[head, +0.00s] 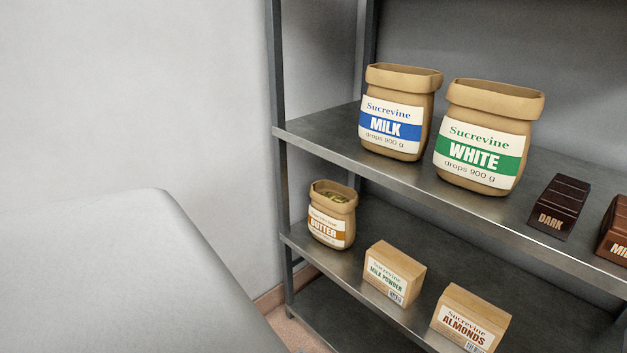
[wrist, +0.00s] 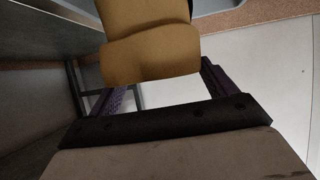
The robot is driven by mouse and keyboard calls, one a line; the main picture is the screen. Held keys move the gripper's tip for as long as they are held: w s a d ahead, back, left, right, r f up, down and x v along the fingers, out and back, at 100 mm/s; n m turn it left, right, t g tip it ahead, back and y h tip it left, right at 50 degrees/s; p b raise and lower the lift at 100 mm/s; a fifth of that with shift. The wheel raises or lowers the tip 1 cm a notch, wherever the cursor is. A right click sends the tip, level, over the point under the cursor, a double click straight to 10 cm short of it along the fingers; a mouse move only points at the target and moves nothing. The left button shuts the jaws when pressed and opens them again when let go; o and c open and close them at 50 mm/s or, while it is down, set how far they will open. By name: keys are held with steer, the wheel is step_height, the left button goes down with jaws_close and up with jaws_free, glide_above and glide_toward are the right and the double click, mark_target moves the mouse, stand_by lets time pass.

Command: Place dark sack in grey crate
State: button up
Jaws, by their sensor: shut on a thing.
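In the wrist view, a plain tan sack (wrist: 150,50) hangs between the purple fingers of my gripper (wrist: 163,78), which is shut on it. My gripper does not show in the head view. No sack marked dark stands on the visible shelves.
A metal rack (head: 340,151) holds a MILK sack (head: 398,110), a WHITE sack (head: 485,140) and a dark bar (head: 558,207) on its upper shelf. Below are a BUTTER sack (head: 332,215), a milk powder box (head: 394,272) and an almonds box (head: 470,320).

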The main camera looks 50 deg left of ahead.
steer(key=shift+f, duration=0.3)
steer(key=o, duration=1.9)
steer(key=shift+r, duration=0.15)
steer(key=p+v, duration=0.1)
steer(key=v, duration=0.3)
steer(key=p+v, duration=0.1)
steer(key=v, duration=0.7)
steer(key=shift+r+p, duration=0.4)
steer(key=shift+r, duration=0.1)
